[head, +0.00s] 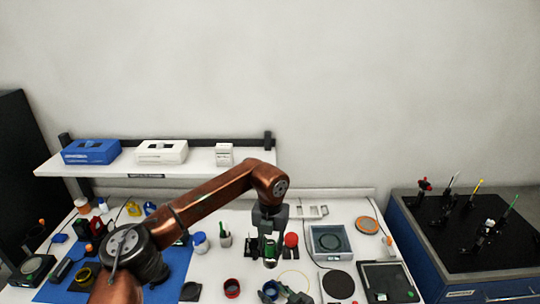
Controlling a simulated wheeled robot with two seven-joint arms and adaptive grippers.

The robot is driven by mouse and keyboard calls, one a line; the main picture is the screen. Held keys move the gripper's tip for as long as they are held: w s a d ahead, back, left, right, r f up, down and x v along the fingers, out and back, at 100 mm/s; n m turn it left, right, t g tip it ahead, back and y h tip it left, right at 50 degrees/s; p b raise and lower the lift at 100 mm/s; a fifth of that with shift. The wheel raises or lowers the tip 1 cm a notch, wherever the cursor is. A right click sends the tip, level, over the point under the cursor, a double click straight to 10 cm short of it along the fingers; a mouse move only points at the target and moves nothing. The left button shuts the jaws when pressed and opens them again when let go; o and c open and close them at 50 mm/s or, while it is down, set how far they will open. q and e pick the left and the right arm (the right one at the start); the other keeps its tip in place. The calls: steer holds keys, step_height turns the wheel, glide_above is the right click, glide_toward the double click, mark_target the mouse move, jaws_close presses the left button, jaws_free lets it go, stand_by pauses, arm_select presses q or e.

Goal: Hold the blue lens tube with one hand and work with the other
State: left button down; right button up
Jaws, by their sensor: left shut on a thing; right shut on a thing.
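My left gripper (268,232) hangs point-down over the bench at the centre of the head view. It is shut on a small dark cylindrical piece with a green band (270,251). The blue lens tube (269,289) shows as a blue ring at the bottom edge, just below that piece and apart from it. My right gripper (288,294) is low in the picture, partly cut off by the edge. It is shut on the blue lens tube, though the contact itself is hard to see.
A red ring (232,288) stands left of the tube, and a red knob (291,240) is right of my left gripper. A grey tray (331,243) and black disc (338,284) lie to the right. A blue mat (176,268) is left. A shelf (200,161) spans behind.

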arm_select(q)
steer(key=shift+r, duration=0.85)
arm_select(e)
steer(key=o, duration=1.3)
